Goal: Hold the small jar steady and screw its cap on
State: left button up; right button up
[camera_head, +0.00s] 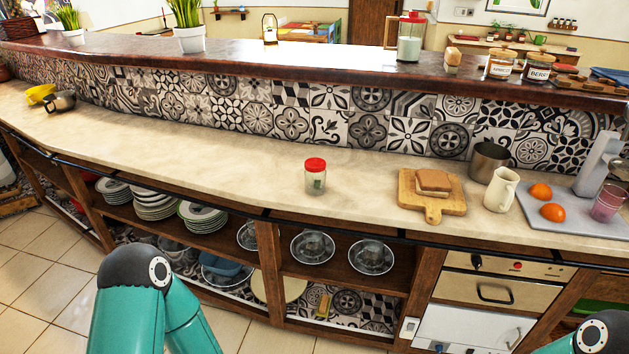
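A small clear glass jar (316,184) stands upright on the pale stone counter, near its front edge and about mid-picture. A red cap (315,164) sits on top of its mouth. I cannot tell whether the cap is threaded on or just resting there. Something small and greenish shows through the glass. Only teal and dark links of my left arm show at the bottom left, and a dark joint of my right arm at the bottom right. Neither gripper is in view, and nothing touches the jar.
The counter (250,180) is clear around the jar. To the right are a wooden board (447,207) with a sandwich, a metal cup (488,161), a cream pitcher (501,190) and a grey tray (580,219) with oranges. Shelves with plates (156,203) lie below.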

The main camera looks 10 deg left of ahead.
aim_at(316, 183)
jog(key=u, duration=0.1)
jog(key=i, duration=1.15)
jog(key=z, duration=0.6)
